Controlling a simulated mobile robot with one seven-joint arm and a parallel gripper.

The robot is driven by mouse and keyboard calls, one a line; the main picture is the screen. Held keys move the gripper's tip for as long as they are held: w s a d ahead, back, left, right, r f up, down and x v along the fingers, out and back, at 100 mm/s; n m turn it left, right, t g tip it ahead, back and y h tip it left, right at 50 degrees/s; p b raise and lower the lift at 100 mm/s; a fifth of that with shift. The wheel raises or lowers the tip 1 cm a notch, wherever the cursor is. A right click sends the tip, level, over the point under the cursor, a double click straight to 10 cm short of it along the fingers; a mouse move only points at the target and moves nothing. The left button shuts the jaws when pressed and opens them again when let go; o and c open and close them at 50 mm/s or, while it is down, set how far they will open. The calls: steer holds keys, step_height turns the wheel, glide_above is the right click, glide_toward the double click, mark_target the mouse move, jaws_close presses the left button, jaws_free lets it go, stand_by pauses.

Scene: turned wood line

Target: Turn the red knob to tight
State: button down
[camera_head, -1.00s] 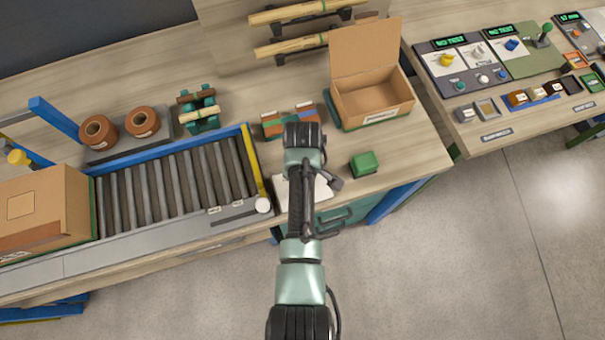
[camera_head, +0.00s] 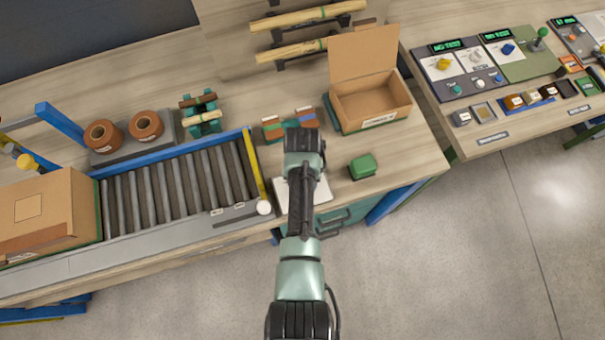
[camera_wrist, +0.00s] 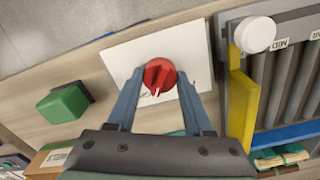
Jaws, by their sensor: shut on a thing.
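The red knob (camera_wrist: 160,74) shows in the wrist view on a white plate (camera_wrist: 121,56) on the wooden bench. A white mark shows on the knob's edge toward my gripper. My gripper (camera_wrist: 160,78) is shut on the knob, one blue-grey finger on each side. Any scale marks on the plate are too small or covered to read. In the head view my arm hides the knob and the fingers, and only part of the white plate (camera_head: 323,191) shows beside my wrist.
A green block (camera_head: 362,166) stands right of the plate. To the left is a roller conveyor (camera_head: 238,211) with a white round knob (camera_head: 264,207) and yellow edge bar. An open cardboard box (camera_head: 368,104) stands behind. Control panels (camera_head: 470,70) are at far right.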

steer(key=shift+m, duration=1)
steer(key=shift+c, duration=1.5)
jaws_free()
steer(key=shift+r, duration=0.1)
step_height(320, 180, up, 13)
steer(key=shift+b, duration=0.45)
